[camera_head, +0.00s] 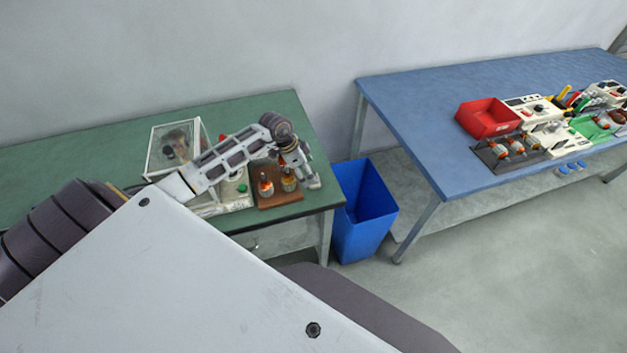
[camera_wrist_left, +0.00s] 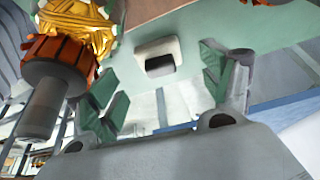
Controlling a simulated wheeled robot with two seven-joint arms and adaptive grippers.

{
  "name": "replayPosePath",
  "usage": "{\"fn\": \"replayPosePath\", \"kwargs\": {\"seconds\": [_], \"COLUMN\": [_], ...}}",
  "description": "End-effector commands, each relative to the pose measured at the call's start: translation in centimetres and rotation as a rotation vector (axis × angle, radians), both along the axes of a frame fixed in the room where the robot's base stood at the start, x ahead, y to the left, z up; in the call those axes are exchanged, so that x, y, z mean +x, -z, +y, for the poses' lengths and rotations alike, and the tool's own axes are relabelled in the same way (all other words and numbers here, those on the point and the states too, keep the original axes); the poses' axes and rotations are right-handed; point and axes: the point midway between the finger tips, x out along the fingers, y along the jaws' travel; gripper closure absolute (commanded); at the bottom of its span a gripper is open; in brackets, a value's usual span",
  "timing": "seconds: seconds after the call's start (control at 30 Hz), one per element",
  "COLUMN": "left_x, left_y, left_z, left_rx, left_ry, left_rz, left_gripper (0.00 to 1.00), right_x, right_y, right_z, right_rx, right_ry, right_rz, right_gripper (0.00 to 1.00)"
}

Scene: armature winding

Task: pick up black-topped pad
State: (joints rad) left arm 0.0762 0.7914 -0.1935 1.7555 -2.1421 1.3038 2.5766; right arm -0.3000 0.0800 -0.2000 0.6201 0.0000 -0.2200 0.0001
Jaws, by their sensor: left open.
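The black-topped pad (camera_wrist_left: 158,57) is a small white block with a dark top on the green table, seen in the left wrist view. My left gripper (camera_wrist_left: 160,92) is open, with its green-lined fingers apart. The pad appears between and beyond the fingertips, and I see no contact. In the head view, my left gripper (camera_head: 302,172) is low over the right end of the green table (camera_head: 270,110). There I cannot tell the pad apart from the gripper. My right gripper is not in view.
An armature with orange and gold parts (camera_wrist_left: 62,50) stands close on the left in the wrist view. In the head view, a wooden tray (camera_head: 282,201) holds armatures beside the gripper. A blue bin (camera_head: 365,215) stands off the table's right edge. A blue table (camera_head: 420,120) is farther right.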

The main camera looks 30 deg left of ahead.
Motion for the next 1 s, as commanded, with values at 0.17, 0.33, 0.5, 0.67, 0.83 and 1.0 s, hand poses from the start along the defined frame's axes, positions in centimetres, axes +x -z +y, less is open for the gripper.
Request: {"fn": "replayPosePath", "kwargs": {"seconds": [0.17,0.33,0.5,0.67,0.83,1.0], "left_x": [0.6,1.2,1.5,1.5,1.5,1.5], "left_y": [1.2,2.8,3.9,4.1,4.1,4.1], "left_z": [-0.7,-1.3,-1.7,-1.7,-1.7,-1.7], "left_rx": [-0.002,-0.001,-0.001,0.0,0.0,0.0], "left_ry": [-0.001,-0.001,0.0,0.001,0.001,0.001], "left_rz": [0.0,0.001,0.001,0.0,0.0,0.0], "left_gripper": [0.2,0.2,0.2,0.2,0.2,0.2], "right_x": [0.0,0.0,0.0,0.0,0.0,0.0], "right_y": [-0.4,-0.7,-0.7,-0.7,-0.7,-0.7], "right_z": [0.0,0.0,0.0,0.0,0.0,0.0], "right_rx": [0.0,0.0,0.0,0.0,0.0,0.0], "right_ry": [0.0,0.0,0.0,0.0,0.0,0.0], "right_rz": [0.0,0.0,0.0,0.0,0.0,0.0], "right_gripper": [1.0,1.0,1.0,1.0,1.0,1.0]}}
